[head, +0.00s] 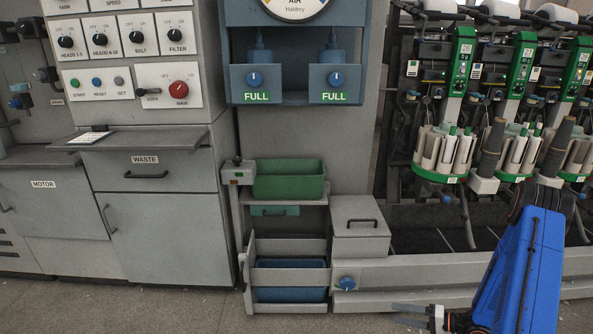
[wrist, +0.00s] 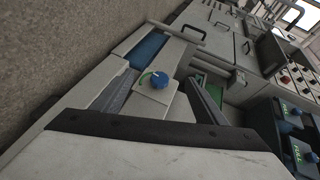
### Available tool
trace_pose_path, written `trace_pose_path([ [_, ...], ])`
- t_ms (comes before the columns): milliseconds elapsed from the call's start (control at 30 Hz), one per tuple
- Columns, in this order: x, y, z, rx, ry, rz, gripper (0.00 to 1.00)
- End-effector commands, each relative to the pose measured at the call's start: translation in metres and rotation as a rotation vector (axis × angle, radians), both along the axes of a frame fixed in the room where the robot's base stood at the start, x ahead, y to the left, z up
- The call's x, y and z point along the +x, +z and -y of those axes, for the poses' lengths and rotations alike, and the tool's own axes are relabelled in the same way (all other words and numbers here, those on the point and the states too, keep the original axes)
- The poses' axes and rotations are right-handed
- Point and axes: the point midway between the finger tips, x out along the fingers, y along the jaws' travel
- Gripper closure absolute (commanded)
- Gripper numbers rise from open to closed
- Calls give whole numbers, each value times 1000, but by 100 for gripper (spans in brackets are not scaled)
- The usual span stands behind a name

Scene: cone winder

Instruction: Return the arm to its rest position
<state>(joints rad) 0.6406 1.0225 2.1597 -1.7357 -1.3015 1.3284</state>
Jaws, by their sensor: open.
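My gripper (head: 396,315) is at the lower right of the head view, low over the floor, pointing left. Its two grey fingers are apart with nothing between them. My blue arm (head: 525,270) reaches down to it from the right. In the wrist view my gripper (wrist: 160,76) shows as two dark fingers spread apart. A blue knob (wrist: 160,80) on a pale block appears between them, beyond the fingertips.
A lidded grey box (head: 361,246), a green bin (head: 288,180) and a blue bin (head: 290,295) stand nearby. Winding heads with cones (head: 492,147) stand behind my arm. Floor (head: 150,310) at front left is clear.

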Motion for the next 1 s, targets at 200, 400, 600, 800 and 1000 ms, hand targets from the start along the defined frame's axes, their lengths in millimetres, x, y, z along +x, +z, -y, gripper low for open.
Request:
trace_pose_path([
  [200, 31, 22, 8, -173, -31, 63, 34],
  [400, 65, 57, 22, -399, -77, 135, 34],
  [600, 92, 99, 35, -611, -126, 190, 34],
  [800, 107, 149, 48, -804, -178, 228, 34],
  [1000, 111, 202, 57, -974, -229, 247, 34],
])
